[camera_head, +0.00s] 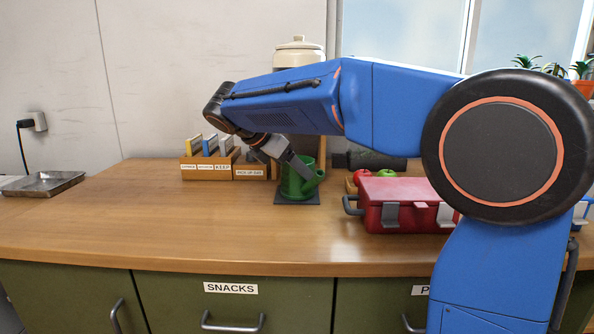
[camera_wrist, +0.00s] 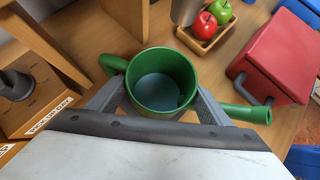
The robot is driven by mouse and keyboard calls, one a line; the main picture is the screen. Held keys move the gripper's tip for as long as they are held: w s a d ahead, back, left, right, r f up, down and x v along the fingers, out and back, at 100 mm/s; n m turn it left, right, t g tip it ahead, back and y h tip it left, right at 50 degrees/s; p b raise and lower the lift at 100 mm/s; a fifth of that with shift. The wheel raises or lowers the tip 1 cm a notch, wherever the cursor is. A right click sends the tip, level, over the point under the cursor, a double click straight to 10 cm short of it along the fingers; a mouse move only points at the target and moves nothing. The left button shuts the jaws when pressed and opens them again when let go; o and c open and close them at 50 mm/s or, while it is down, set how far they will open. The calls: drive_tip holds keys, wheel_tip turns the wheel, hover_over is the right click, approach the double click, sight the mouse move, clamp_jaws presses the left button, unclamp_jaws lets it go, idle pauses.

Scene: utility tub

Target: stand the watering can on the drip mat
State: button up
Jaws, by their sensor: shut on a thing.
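The green watering can (camera_head: 300,180) stands upright on the dark drip mat (camera_head: 286,199) on the wooden counter. In the wrist view the can (camera_wrist: 163,66) is seen from above, open at the top, with its spout to the right and handle to the left. My gripper (camera_head: 297,168) reaches down to it from the left. In the wrist view my gripper (camera_wrist: 163,98) has a finger on either side of the can and is shut on it.
A red toolbox (camera_head: 405,204) stands close to the right of the can. Red and green apples (camera_wrist: 212,19) sit in a small wooden tray behind. A wooden organizer (camera_head: 208,172) stands to the left. A metal tray (camera_head: 45,184) lies far left. The front counter is clear.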

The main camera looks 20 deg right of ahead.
drive_tip(key=o, duration=1.3)
drive_tip(key=shift+a+r, duration=0.1)
drive_tip(key=shift+r, duration=0.15)
drive_tip(key=v, duration=1.1)
drive_tip(key=shift+s+a+r, duration=0.15)
drive_tip(key=shift+a+r, duration=0.05)
drive_tip(key=shift+a, duration=0.05)
